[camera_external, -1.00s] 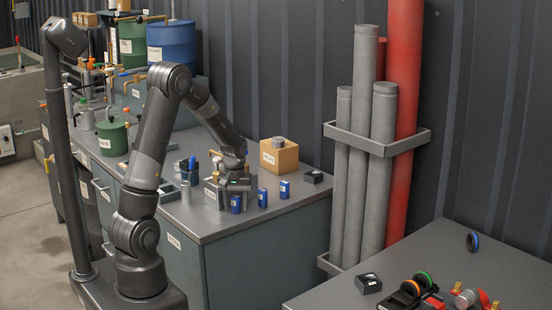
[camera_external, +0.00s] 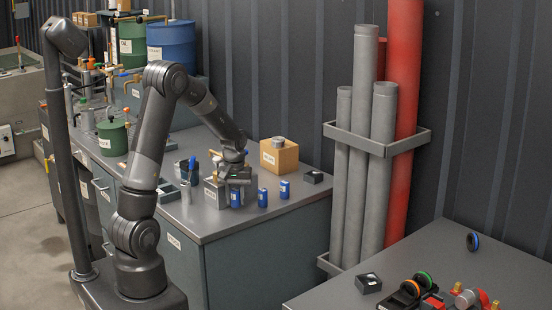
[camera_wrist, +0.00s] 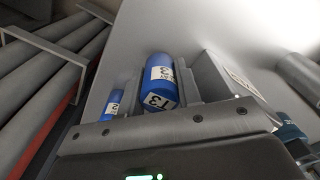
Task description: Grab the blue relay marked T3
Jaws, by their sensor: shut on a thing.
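The blue relay marked T3 (camera_wrist: 160,88) is a blue cylinder with white labels, between my fingers in the wrist view. In the external view the same relay (camera_external: 236,198) is the leftmost of the blue relays, its upper part under my gripper (camera_external: 237,182). My gripper is shut on it, one finger on each side, as the wrist view of my gripper (camera_wrist: 160,78) shows. I cannot tell surely whether its base is clear of the bench. A second blue relay (camera_external: 262,198) stands just right of it, and a third (camera_external: 284,189) farther right.
A grey labelled box (camera_external: 211,194) stands close on the left, with a metal cylinder (camera_external: 186,192) beyond it. A cardboard box (camera_external: 279,157) is behind, and a small black box (camera_external: 314,177) is at the right. The bench front (camera_external: 235,226) is clear.

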